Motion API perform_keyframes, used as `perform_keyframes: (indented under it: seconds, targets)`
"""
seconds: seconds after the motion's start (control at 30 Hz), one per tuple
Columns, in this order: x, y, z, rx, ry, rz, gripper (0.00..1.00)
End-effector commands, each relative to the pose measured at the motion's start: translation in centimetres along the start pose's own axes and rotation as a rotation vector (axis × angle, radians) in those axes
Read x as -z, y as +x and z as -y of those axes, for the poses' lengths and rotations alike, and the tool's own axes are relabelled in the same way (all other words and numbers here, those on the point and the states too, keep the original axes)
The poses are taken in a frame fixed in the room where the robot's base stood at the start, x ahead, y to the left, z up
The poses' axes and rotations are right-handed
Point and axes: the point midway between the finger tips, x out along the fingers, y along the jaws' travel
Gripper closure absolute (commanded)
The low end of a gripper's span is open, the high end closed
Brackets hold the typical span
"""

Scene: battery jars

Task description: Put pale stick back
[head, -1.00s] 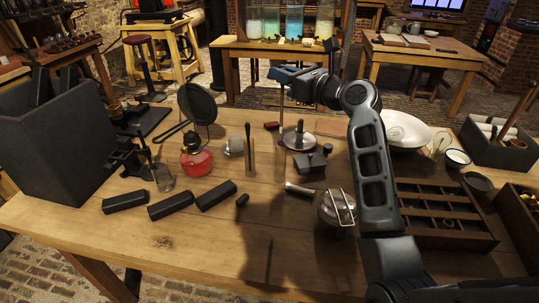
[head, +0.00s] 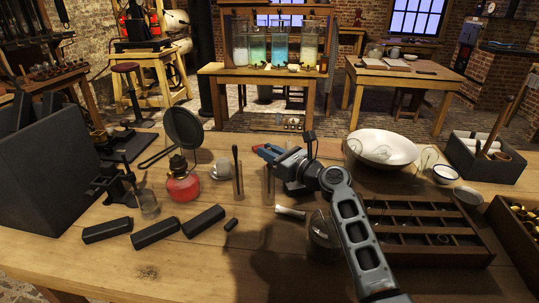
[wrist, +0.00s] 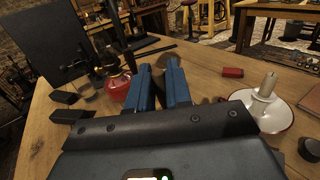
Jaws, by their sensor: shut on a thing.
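My gripper (head: 264,150) is low over the middle of the table in the head view, its blue fingers pointing left. In the wrist view the two blue fingers (wrist: 159,76) are close together with a narrow gap. They are shut on the pale stick, which is mostly hidden by the gripper now. A clear glass jar (head: 268,183) stands just below the fingers; I cannot tell how deep the stick is in it. A similar jar (head: 238,184) to its left holds a dark stick.
A white dish with a pale upright piece (wrist: 265,105) is right of the fingers in the wrist view. Black blocks (head: 155,232) lie in front; a compartment tray (head: 430,262) is at right.

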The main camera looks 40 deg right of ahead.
Motion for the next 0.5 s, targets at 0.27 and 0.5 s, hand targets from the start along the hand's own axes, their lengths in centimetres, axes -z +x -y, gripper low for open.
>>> perform_keyframes:
  seconds: [0.27,0.5]
  targets:
    - [0.10,-0.01,0.02,0.000,0.000,0.001,1.00]
    - [0.37,-0.02,0.03,0.000,0.000,0.001,0.71]
